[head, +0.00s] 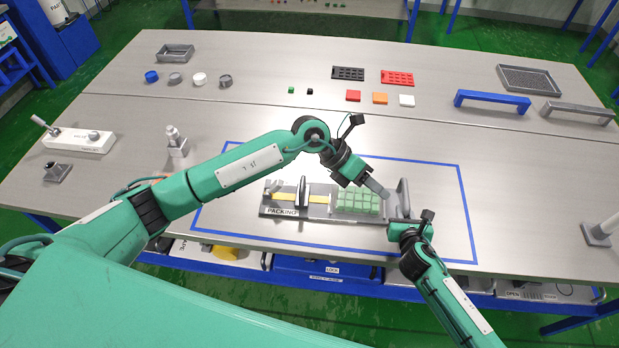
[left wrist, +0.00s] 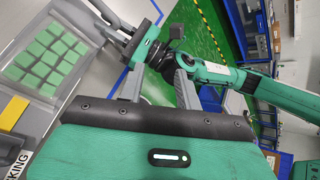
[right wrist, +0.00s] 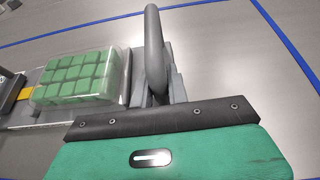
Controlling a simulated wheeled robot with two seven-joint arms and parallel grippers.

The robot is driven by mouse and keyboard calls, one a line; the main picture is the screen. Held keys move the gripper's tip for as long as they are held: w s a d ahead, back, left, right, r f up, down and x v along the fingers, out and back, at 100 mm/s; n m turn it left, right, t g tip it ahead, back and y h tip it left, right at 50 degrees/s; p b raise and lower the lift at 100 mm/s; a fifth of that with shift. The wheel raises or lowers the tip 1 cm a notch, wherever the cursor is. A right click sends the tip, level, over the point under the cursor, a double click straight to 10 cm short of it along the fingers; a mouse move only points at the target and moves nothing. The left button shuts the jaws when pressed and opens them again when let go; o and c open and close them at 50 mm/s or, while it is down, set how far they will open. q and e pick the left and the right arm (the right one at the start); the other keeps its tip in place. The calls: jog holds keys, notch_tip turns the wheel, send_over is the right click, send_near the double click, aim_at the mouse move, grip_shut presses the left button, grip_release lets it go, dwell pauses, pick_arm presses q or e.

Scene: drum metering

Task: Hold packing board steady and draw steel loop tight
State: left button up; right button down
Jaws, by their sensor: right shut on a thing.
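The grey packing board (head: 278,212) lies inside the blue taped outline, with a clear-wrapped pack of green blocks (head: 357,203) on its right part; the pack also shows in the right wrist view (right wrist: 78,80). The steel loop (right wrist: 154,45) stands upright at the board's right end and shows in the head view (head: 404,192). My right gripper (head: 405,222) is shut on the loop, low down. My left gripper (head: 382,191) is over the board's right end, beside the pack. Its fingers (left wrist: 160,78) are apart with nothing between them.
A dark upright plate (head: 302,191) and a yellow strip (head: 282,197) are on the board's left half. A white switch box (head: 78,140) stands far left. Blue and grey handles (head: 491,101), trays and small blocks lie along the back.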

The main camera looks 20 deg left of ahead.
pick_arm(q)
jog(key=w+a+f+n+y, duration=0.25)
jog(key=a+n+y, duration=0.2)
jog(key=a, duration=0.55)
jog(key=n+y, duration=0.4)
jog(key=n, duration=0.3)
send_near(302, 183)
jog(key=shift+m+t, duration=0.25)
jog(key=shift+t, duration=0.15)
jog(key=f, duration=0.5)
jog(key=d+f, duration=0.1)
jog(key=f, duration=0.2)
jog(key=shift+s+d, duration=0.15)
jog(key=shift+s, duration=0.1)
jog(key=shift+c, duration=0.4)
jog(key=shift+r, duration=0.1)
grip_shut()
